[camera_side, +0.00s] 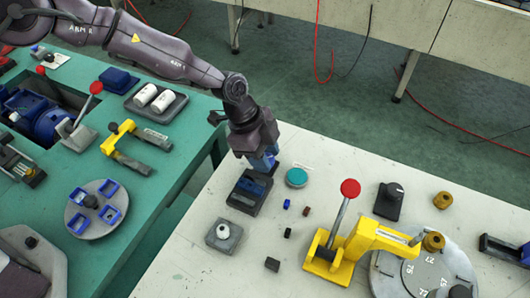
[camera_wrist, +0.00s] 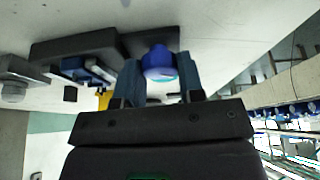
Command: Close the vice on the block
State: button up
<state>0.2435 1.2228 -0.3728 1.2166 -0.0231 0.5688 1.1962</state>
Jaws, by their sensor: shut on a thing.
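The vice (camera_side: 248,196) is a low dark block with blue jaws, standing near the left edge of the pale table. It also shows in the wrist view (camera_wrist: 75,46), where its blue jaws (camera_wrist: 72,68) lie left of my fingers. A lighter strip shows between the jaws; I cannot tell whether it is the block. My gripper (camera_side: 265,162) is at the vice's far end. In the wrist view its fingers (camera_wrist: 160,76) are shut on a round blue knob (camera_wrist: 158,58) at the end of the vice. The fingers hide the knob's sides.
A teal disc (camera_side: 297,177) lies right of the vice and a grey block with a knob (camera_side: 223,236) stands in front. Several small pieces lie nearby. A yellow clamp with a red-knobbed lever (camera_side: 345,230) stands further right. A green table (camera_side: 165,185) is on the left.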

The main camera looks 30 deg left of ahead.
jog(key=o, duration=0.6)
jog(key=shift+m, duration=0.3)
